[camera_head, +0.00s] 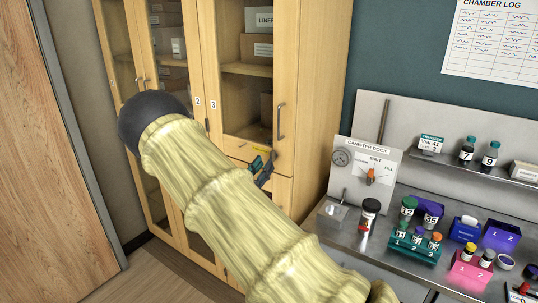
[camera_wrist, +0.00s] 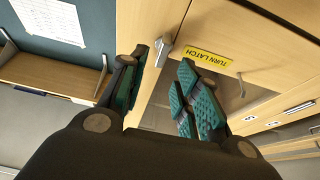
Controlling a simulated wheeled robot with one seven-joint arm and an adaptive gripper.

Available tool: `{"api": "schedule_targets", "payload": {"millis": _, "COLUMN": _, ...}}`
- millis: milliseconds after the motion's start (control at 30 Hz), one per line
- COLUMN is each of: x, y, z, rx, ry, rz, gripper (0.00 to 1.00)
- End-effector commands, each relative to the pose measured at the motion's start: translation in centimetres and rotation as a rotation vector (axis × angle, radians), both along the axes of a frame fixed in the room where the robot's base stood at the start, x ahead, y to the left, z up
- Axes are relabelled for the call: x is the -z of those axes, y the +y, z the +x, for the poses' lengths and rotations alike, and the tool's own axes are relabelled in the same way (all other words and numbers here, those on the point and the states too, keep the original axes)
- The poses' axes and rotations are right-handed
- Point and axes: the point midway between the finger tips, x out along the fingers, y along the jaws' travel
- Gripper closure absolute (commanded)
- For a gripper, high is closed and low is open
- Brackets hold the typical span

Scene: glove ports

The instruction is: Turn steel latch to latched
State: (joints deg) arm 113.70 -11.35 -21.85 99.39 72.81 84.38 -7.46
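The steel latch (camera_wrist: 164,50) shows in the wrist view as a short grey metal piece on the wooden cabinet, beside a yellow "TURN LATCH" label (camera_wrist: 208,57). My gripper (camera_wrist: 164,62) is open, with teal ribbed pads on both fingers. The latch appears between the fingertips, closer to the left finger; I cannot tell whether they touch. In the head view my gripper (camera_head: 262,167) is at the front of the cabinet, below the glass door, partly behind my sleeved arm. The latch cannot be made out clearly there.
The wooden cabinet (camera_head: 313,62) has glass doors and a bar handle (camera_head: 281,121) above my gripper. To the right, a steel bench (camera_head: 385,243) carries a canister dock (camera_head: 363,172), a dark canister (camera_head: 368,215) and colored vial racks. Open floor lies at lower left.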

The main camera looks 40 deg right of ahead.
Motion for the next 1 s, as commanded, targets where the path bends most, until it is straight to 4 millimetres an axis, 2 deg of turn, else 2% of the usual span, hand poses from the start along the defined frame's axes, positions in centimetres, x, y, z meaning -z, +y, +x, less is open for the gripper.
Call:
{"api": "schedule_targets", "payload": {"millis": 100, "x": -1.0, "y": -1.7, "z": 0.6, "rx": 0.0, "ry": 0.001, "rz": -0.001, "gripper": 0.68}}
{"api": "schedule_targets", "payload": {"millis": 300, "x": -1.6, "y": -3.5, "z": 1.2, "rx": 0.0, "ry": 0.001, "rz": 0.001, "gripper": 0.68}}
{"api": "schedule_targets", "payload": {"millis": 733, "x": -1.7, "y": -4.1, "z": 1.5, "rx": -0.001, "ry": 0.001, "rz": 0.0, "gripper": 0.68}}
{"api": "schedule_targets", "payload": {"millis": 767, "x": -1.7, "y": -4.1, "z": 1.5, "rx": -0.001, "ry": 0.001, "rz": 0.0, "gripper": 0.72}}
{"api": "schedule_targets", "payload": {"millis": 900, "x": -1.7, "y": -4.1, "z": 1.5, "rx": -0.001, "ry": 0.001, "rz": 0.0, "gripper": 0.97}}
{"api": "schedule_targets", "payload": {"millis": 933, "x": -1.7, "y": -4.1, "z": 1.5, "rx": -0.001, "ry": 0.001, "rz": 0.0, "gripper": 1.0}}
{"api": "schedule_targets", "payload": {"millis": 1000, "x": -1.7, "y": -4.1, "z": 1.5, "rx": -0.001, "ry": 0.001, "rz": 0.0, "gripper": 1.0}}
